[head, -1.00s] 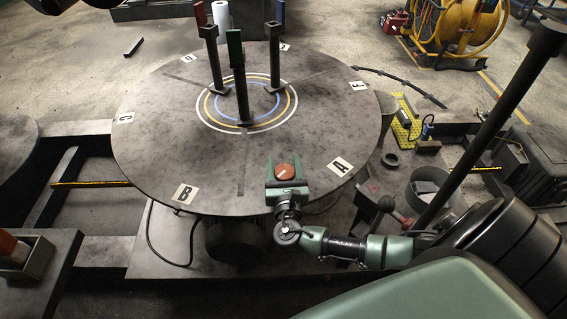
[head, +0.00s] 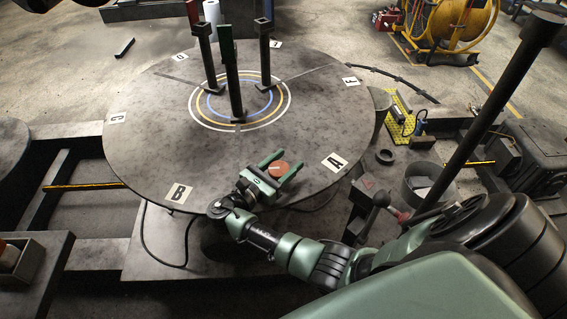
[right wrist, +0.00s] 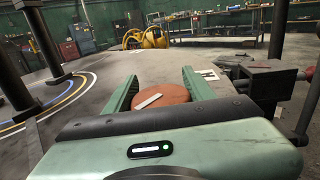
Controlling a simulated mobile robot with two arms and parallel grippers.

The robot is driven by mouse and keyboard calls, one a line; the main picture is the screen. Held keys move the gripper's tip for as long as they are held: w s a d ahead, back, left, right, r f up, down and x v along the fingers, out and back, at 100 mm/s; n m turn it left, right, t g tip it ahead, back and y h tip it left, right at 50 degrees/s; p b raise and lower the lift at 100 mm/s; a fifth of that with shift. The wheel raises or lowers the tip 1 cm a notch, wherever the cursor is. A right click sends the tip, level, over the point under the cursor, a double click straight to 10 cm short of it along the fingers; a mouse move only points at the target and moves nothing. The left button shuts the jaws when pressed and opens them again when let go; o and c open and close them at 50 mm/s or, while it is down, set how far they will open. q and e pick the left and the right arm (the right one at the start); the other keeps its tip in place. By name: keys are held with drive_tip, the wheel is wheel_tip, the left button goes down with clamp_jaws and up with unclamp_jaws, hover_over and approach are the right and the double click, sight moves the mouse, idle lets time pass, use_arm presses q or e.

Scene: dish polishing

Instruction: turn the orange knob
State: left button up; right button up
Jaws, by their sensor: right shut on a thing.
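The orange knob (head: 279,168) is a round disc with a white mark, near the front edge of the large round grey table (head: 150,140), between the labels B and A. My right gripper (head: 286,161) reaches it from the front, its green jaws on both sides of the knob and shut on it. In the right wrist view the knob (right wrist: 176,94) sits between the two jaws, its white mark slanting; the gripper body hides its near edge. My left gripper is not in view.
Several dark posts with coloured tops, such as the green-topped one (head: 232,80), stand around the painted rings on the table. A red-tipped lever (head: 380,200) and a grey bucket (head: 422,183) are right of the table. The tabletop around the knob is clear.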

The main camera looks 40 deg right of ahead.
drive_tip(key=m+g+b, duration=0.1)
drive_tip(key=g, duration=0.1)
drive_tip(key=m+g, duration=0.2)
drive_tip(key=s+m+g+b, duration=0.1)
drive_tip(key=g, duration=0.1)
drive_tip(key=shift+f+g+b, duration=0.1)
drive_tip(key=shift+g+b, duration=0.25)
drive_tip(key=shift+g, duration=0.05)
drive_tip(key=shift+s+a+m+g+y+b, duration=0.1)
drive_tip(key=shift+s+m+g+y+b, duration=0.1)
drive_tip(key=shift+m+g+b, duration=0.5)
drive_tip(key=shift+s+m+g+y+b, duration=0.15)
drive_tip(key=shift+m+g+b, duration=0.3)
drive_tip(key=shift+g, duration=0.45)
drive_tip(key=shift+s+a+m+g+y+b, duration=0.1)
drive_tip(key=shift+m+g+y+b, duration=0.15)
drive_tip(key=shift+m+g+b, duration=0.35)
drive_tip(key=shift+m+g, duration=0.25)
drive_tip(key=shift+g, duration=0.05)
drive_tip(key=shift+d+r, duration=0.1)
drive_tip(key=shift+r, duration=0.1)
drive_tip(key=o, duration=1.4)
